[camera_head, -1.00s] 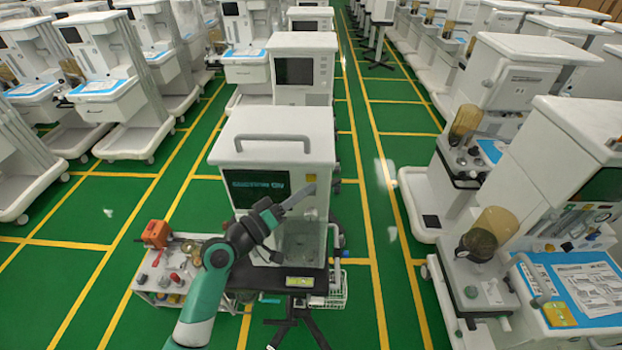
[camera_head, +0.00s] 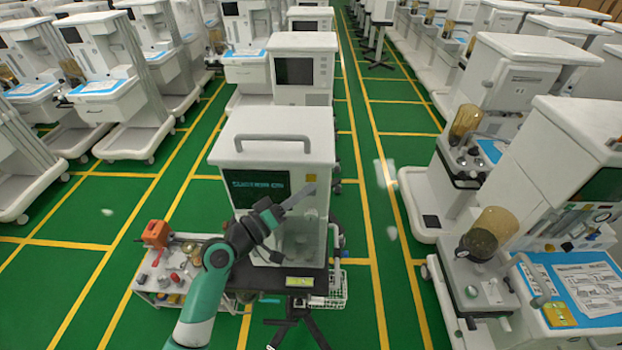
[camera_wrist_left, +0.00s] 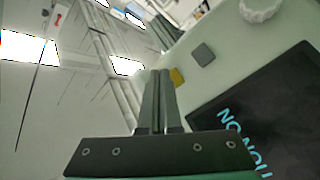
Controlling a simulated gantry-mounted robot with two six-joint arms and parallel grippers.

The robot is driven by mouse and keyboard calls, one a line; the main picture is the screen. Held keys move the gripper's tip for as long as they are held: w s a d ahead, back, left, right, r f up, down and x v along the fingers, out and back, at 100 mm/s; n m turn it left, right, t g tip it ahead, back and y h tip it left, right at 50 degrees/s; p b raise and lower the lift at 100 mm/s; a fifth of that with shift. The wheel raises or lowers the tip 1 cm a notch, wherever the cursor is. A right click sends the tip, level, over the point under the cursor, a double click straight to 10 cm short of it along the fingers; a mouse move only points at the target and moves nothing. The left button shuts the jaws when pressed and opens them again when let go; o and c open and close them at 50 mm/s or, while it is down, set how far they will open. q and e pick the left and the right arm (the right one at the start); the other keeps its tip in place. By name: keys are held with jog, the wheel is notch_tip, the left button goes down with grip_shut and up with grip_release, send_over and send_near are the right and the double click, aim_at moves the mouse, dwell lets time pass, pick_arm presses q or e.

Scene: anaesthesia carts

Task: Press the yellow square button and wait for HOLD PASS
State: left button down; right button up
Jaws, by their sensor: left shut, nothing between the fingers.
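The yellow square button (camera_wrist_left: 177,77) is on the pale front panel of the white machine (camera_head: 272,145), partly hidden by my gripper in the left wrist view. My left gripper (camera_wrist_left: 160,74) is shut and empty, its fingertips right beside the button. I cannot tell whether they touch it. In the head view the left gripper (camera_head: 310,188) reaches to the right part of the machine's front. My right gripper is not in view.
A grey square button (camera_wrist_left: 203,53) sits beside the yellow one. A small trolley (camera_head: 160,298) with an orange item and small parts stands left of the machine. A wire basket (camera_head: 338,295) hangs at its right. Rows of other carts stand on the green floor around.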

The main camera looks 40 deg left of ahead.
pick_arm(q)
jog(key=shift+w+a+b, duration=0.3)
jog(key=shift+w+a+b, duration=0.3)
jog(key=shift+w, duration=0.05)
dwell(0.9)
dwell(0.4)
jog(key=shift+s+d+p, duration=0.45)
jog(key=shift+s+d, duration=0.15)
jog(key=shift+s, duration=0.05)
jog(key=s+d+p, duration=0.1)
jog(key=s, duration=0.1)
jog(key=s+d+p, duration=0.1)
jog(key=d, duration=0.1)
jog(key=shift+s+d, duration=0.2)
jog(key=shift+s, duration=0.15)
